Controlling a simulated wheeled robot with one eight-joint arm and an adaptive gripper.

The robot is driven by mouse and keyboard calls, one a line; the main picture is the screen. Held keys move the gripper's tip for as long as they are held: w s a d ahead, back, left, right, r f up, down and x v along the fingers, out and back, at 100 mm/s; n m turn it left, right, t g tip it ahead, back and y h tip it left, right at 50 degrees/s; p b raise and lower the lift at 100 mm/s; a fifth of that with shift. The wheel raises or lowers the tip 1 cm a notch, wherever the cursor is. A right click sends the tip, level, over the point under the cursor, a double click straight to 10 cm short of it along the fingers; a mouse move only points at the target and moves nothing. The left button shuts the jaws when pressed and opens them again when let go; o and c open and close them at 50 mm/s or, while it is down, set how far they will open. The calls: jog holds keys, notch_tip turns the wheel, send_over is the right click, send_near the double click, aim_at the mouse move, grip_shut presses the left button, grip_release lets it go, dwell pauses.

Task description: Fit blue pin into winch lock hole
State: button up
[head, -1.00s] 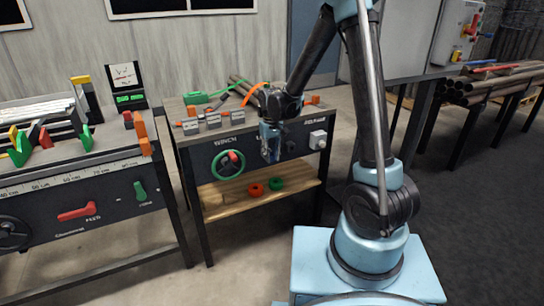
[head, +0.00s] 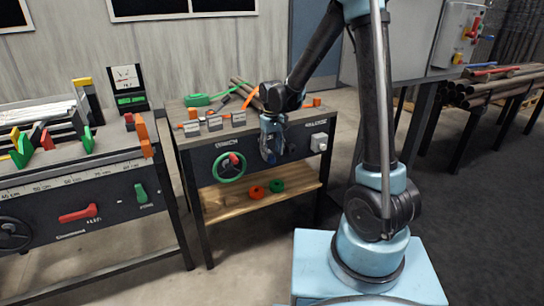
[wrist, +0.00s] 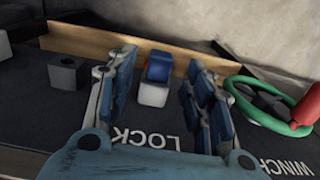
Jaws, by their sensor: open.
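My gripper (head: 270,150) is at the front panel of the middle bench, right of the green winch wheel (head: 230,167). In the wrist view my gripper (wrist: 157,92) is open, with a finger on each side of a blue piece (wrist: 158,67), apparently the blue pin. A pale grey block (wrist: 153,94) adjoins the blue piece, above the word LOCK on the dark panel (wrist: 150,132). Gaps show between the fingers and these pieces. The lock hole is hidden, so I cannot tell how deep the pin sits.
In the wrist view a grey block with a hole (wrist: 68,73) is at left. The wheel's red handle (wrist: 306,105) is at right. An orange ring (head: 256,191) and a green ring (head: 277,185) lie on the wooden shelf (head: 225,203). Grey blocks and tools crowd the bench top.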

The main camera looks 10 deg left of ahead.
aim_at(272, 157)
notch_tip(272, 157, up, 8)
jog(key=shift+r, duration=0.25)
dwell(0.4)
